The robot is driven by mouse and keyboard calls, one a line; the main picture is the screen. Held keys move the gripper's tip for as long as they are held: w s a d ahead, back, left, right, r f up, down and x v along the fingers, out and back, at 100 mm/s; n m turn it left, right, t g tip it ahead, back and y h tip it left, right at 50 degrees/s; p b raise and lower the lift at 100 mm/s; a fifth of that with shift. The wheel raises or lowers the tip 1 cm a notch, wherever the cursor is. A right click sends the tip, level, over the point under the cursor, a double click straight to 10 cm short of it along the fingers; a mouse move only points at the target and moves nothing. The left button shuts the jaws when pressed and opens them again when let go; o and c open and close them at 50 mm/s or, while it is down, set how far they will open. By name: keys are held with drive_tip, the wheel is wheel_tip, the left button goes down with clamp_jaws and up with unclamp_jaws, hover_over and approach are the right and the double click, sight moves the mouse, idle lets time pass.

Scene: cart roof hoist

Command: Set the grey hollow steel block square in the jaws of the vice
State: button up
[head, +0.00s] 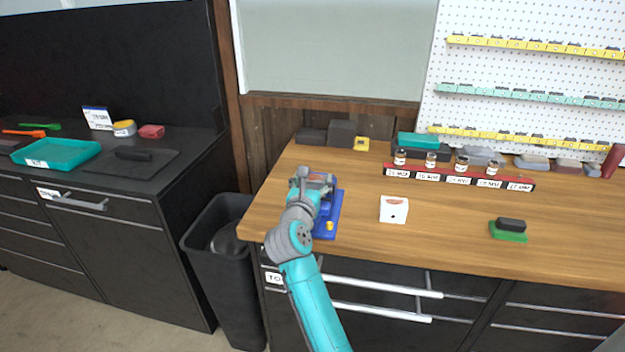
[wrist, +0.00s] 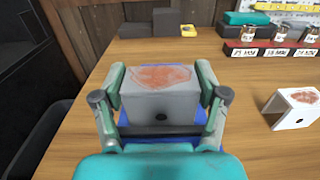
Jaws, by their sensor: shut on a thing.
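The grey hollow steel block (wrist: 160,100) has a reddish patch on top and a dark round hole in its near face. My gripper (wrist: 159,84) is shut on it, one finger on each side. In the head view the block (head: 318,178) shows partly, behind my wrist. The blue vice (head: 330,222) stands near the left end of the wooden bench, under my gripper, with a yellow part at its front. In the wrist view blue shows around the block's edges. My gripper hides the jaws, so I cannot tell whether the block sits between them.
A white block (head: 393,210) with a red patch stands right of the vice. A dark block on a green base (head: 508,230) lies farther right. A red rack with small jars (head: 458,178) and dark blocks (head: 341,133) stand behind. A black bin (head: 217,245) is left of the bench.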

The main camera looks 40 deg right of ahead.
drive_tip(key=shift+f, duration=0.15)
idle(0.3)
drive_tip(key=o, duration=1.6)
drive_tip(key=v, duration=1.2)
